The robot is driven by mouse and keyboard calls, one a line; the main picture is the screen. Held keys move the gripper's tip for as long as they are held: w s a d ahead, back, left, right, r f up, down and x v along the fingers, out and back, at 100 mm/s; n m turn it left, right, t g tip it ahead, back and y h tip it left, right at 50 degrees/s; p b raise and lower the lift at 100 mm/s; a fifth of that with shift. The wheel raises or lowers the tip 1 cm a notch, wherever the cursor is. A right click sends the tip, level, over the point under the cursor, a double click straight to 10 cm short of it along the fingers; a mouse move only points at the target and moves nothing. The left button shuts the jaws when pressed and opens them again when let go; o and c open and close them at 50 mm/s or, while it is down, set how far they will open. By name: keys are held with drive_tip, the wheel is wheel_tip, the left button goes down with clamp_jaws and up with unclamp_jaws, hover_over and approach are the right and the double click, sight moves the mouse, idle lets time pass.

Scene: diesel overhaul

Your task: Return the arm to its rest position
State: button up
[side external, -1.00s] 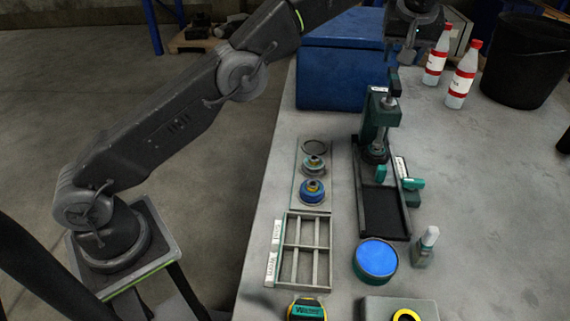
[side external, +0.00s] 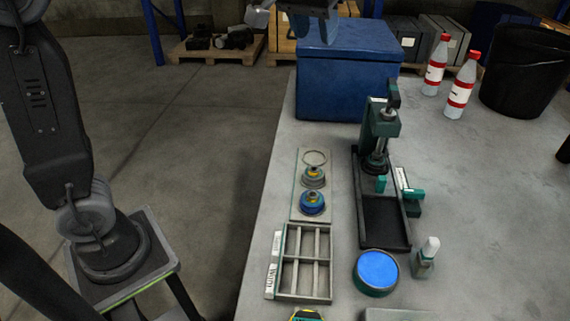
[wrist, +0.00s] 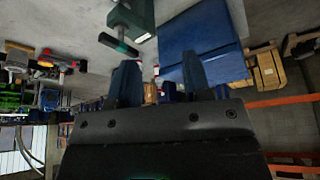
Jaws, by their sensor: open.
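My gripper (wrist: 160,76) shows in the wrist view with its two fingers spread apart and nothing between them. In the side view, part of my gripper (side external: 327,25) shows at the top edge, in front of or above the blue box (side external: 345,85); its upper part is out of the picture. My lower arm link stands nearly upright at the left of the side view. The blue box also shows in the wrist view (wrist: 208,45), beyond the fingers.
On the bench stand a green press (side external: 380,130), a small rack with two round parts (side external: 312,190), a divided tray (side external: 303,296), a blue-topped tin (side external: 376,270), a small bottle (side external: 427,255), two red-capped bottles (side external: 460,90) and a black bucket (side external: 525,70).

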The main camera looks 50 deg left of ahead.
drive_tip(key=s+a+f+m, duration=0.1)
drive_tip(key=s+f, duration=0.6)
drive_tip(key=s, duration=0.4)
drive_tip(key=s+a+f+m+t+h, duration=0.1)
drive_tip(key=s+f+m, duration=0.1)
drive_tip(key=s+f, duration=0.5)
drive_tip(key=s, duration=0.4)
drive_tip(key=shift+a, duration=0.35)
drive_tip(key=shift+w+r, duration=0.15)
